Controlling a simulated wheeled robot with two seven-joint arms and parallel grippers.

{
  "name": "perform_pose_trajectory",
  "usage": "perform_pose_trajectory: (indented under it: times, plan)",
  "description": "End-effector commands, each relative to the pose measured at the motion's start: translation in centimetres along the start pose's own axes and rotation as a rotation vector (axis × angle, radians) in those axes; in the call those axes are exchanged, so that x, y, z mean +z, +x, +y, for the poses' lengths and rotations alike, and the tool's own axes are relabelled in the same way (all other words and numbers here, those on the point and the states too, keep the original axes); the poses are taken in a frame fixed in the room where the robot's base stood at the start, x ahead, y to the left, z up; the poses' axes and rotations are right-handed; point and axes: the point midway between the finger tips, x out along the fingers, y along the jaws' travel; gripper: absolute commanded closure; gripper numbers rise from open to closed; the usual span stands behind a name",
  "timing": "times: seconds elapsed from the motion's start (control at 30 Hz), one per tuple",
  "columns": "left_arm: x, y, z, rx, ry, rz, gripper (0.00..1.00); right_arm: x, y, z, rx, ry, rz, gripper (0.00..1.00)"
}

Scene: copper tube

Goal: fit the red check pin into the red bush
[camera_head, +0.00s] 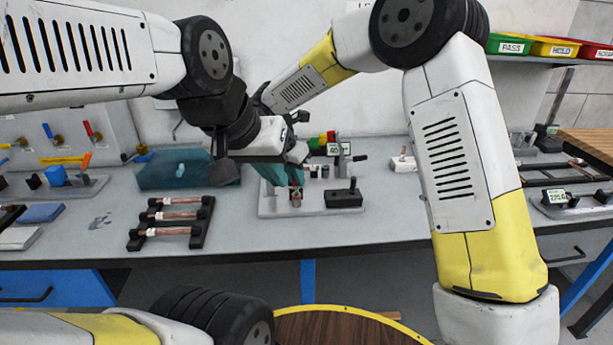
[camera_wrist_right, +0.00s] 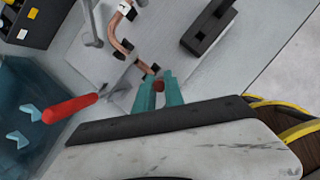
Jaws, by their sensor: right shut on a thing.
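In the head view my right gripper (camera_head: 287,173), with teal fingers, is low over the fixture plate (camera_head: 270,205) in the middle of the bench. The right wrist view shows its two fingers (camera_wrist_right: 158,92) closed on a small dark red round end, which I take to be the red check pin (camera_wrist_right: 159,86). The bent copper tube (camera_wrist_right: 120,43) lies on the plate, with its near end close to the fingertips. I cannot make out the red bush or whether the pin touches it. My left arm comes in at upper left; its fingertips cannot be made out.
A red handle (camera_wrist_right: 70,108) with a grey shaft lies left of the fingers. A black block (camera_head: 344,197) stands right on the plate. A teal bin (camera_head: 172,168) and a black rack (camera_head: 140,235) of copper tubes stand to the left. Bare bench shows around the rack.

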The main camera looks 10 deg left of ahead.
Motion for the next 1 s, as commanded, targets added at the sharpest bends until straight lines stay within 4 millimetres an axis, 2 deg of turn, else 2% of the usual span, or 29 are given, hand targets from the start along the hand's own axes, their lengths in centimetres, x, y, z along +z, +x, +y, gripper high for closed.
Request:
perform_pose_trajectory:
  times: [0.13, 0.5, 0.53, 0.63, 1.0]
  plan:
    - [0.0, 0.0, 0.0, 0.000, 0.000, 0.000, 1.00, -0.9, 2.0, 0.0, -0.001, -0.001, 0.000, 1.00]
    - [0.0, 0.0, 0.0, 0.000, 0.000, 0.000, 1.00, -1.0, 2.4, 0.0, 0.000, 0.000, 0.000, 1.00]
    - [0.0, 0.0, 0.0, 0.000, 0.000, 0.000, 1.00, -1.0, 2.4, 0.0, 0.000, 0.001, 0.000, 0.85]
    - [0.0, 0.0, 0.0, 0.000, 0.000, 0.000, 1.00, -1.0, 2.4, 0.0, 0.001, 0.001, 0.000, 0.65]
    - [0.0, 0.0, 0.0, 0.000, 0.000, 0.000, 1.00, -0.8, 2.1, 0.0, 0.001, 0.001, -0.001, 0.65]
